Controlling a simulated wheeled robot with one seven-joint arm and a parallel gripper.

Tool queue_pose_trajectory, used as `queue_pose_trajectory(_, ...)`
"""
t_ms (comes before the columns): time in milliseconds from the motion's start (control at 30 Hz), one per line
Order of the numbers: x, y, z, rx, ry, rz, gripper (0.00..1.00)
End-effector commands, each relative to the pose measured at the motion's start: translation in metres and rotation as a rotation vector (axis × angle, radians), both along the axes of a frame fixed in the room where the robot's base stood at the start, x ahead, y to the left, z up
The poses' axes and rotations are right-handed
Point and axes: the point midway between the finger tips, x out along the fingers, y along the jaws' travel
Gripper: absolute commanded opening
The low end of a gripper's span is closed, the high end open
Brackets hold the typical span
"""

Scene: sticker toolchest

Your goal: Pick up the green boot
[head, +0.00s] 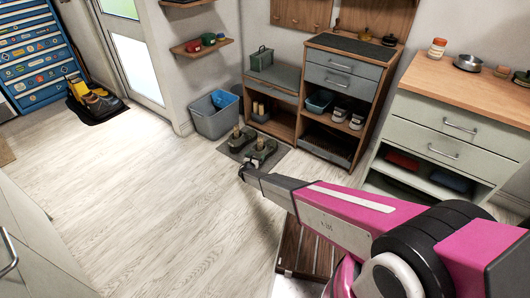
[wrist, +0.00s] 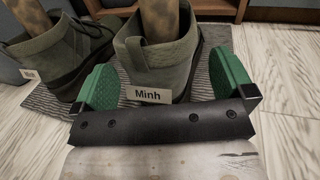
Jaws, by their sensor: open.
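A pair of grey-green boots stands upright on a dark striped mat, each with a brown post rising from its top. The nearer boot (wrist: 160,60) carries a white tag reading "Minh"; in the head view it (head: 262,149) is just beyond my gripper (head: 247,171). In the wrist view my gripper (wrist: 165,78) is open, with its green finger pads on either side of this boot's heel end. I cannot tell whether the pads touch it. The other boot (wrist: 62,45) stands to the left. The lower front of the nearer boot is hidden.
The mat (head: 279,158) lies before an open wooden shelf unit (head: 284,127). A grey bin (head: 214,122) stands left of the boots. The floor at left is clear.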

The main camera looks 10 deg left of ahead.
Motion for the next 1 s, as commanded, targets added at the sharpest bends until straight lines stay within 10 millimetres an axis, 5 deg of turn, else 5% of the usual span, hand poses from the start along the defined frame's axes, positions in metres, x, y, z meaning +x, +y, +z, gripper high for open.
queue_pose_trajectory(267,0.039,-0.004,-0.003,0.001,-0.001,-0.002,1.00)
queue_pose_trajectory(533,0.042,-0.005,-0.002,0.001,0.000,-0.001,1.00)
queue_pose_trajectory(733,0.042,-0.005,-0.002,0.001,0.000,-0.001,0.35)
queue_pose_trajectory(1000,0.041,-0.005,0.000,0.001,-0.002,-0.001,0.30)
